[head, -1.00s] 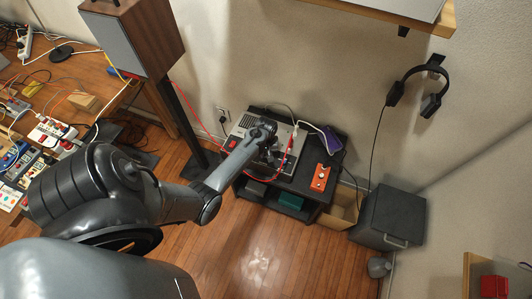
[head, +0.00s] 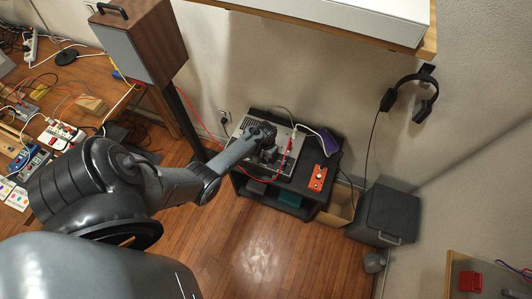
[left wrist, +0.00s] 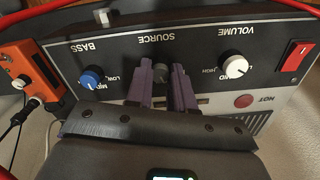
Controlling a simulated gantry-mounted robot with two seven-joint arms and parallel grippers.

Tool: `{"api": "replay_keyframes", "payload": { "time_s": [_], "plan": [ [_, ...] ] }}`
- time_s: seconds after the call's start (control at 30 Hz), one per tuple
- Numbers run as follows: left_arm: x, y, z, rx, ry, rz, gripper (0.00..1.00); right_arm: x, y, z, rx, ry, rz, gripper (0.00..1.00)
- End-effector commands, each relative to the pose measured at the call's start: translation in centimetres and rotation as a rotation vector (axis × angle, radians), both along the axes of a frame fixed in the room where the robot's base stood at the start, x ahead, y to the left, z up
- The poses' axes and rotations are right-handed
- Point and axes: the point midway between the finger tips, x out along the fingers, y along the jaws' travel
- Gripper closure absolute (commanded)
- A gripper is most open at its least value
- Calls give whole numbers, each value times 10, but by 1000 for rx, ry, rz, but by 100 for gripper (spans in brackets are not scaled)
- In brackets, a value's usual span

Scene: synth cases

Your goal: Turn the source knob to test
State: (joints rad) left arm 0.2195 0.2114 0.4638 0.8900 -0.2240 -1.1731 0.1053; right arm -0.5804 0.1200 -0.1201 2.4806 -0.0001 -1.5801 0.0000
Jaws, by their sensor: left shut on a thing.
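The amplifier is a grey unit with a black control panel (left wrist: 118,30), upside down in the left wrist view. The source knob (left wrist: 160,73) is a small dark knob under the SOURCE label, in the panel's middle. My left gripper (left wrist: 163,82) has its two purple fingers shut on this knob, one on either side. The fingers hide its pointer and position marks, so I cannot tell its setting. In the head view the amplifier (head: 243,124) sits on the black stand, and my left gripper (head: 266,152) covers part of its panel. My right gripper is not in view.
The blue bass knob (left wrist: 92,78), white volume knob (left wrist: 235,66) and red rocker switch (left wrist: 297,57) sit close by. An orange box (head: 317,178) with cables lies beside the amplifier. A red cable (head: 287,158) hangs near my gripper. A speaker (head: 138,42) stands left.

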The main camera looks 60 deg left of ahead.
Motion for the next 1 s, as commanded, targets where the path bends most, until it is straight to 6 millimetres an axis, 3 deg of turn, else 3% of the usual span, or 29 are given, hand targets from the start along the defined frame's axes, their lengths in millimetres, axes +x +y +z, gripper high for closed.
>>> {"api": "replay_keyframes", "payload": {
  "time_s": [0.4,1.0],
  "plan": [
    [-1,1,1,1,2,-398,100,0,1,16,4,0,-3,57],
    [0,2,0,2,1,-967,100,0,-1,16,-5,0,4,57]
  ]
}}
